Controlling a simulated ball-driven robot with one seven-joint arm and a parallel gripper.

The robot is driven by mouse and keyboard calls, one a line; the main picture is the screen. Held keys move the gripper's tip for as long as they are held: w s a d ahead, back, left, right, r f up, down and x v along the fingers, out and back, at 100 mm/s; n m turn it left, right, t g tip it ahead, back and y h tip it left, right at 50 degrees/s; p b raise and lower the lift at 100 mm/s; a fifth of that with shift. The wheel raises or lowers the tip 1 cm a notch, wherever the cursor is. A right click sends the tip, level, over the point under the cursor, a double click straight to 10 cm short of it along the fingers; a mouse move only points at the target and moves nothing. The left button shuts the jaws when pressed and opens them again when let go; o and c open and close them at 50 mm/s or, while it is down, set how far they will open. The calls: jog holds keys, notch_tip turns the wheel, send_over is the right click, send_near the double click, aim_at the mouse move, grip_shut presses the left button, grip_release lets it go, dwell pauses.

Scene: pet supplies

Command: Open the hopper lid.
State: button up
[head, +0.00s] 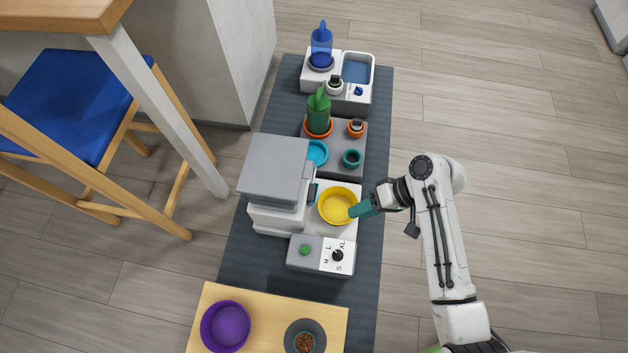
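The hopper lid (274,164) is a flat grey top on the white feeder (278,219). It looks level and closed over the hopper. A small dark piece shows at the right side of the feeder, near the yellow bowl (336,205). My gripper (358,210) has teal fingers and is just right of the yellow bowl, near its rim. It is well to the right of and below the lid in the picture. I cannot tell whether it touches the bowl, or whether the fingers are open or shut.
The feeder's front has a green button (304,249) and a black dial (338,255). Behind stand a green bottle (318,112) and a blue bottle (321,45). A wooden table (270,309) with a purple bowl (226,325) is in front. Floor to the right is clear.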

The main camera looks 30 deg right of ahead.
jog(key=w+d+f+m+t+y+b, duration=0.45)
jog(key=w+f+t+y+b, duration=0.45)
jog(key=w+b, duration=0.55)
jog(key=w+a+g+h+b, duration=0.1)
jog(key=w+a+b, duration=0.3)
jog(key=a, duration=0.4)
jog(key=shift+w+a+f+h, duration=0.25)
jog(key=shift+f+h, duration=0.2)
jog(key=shift+h, duration=0.25)
jog(key=shift+d, duration=0.1)
grip_shut()
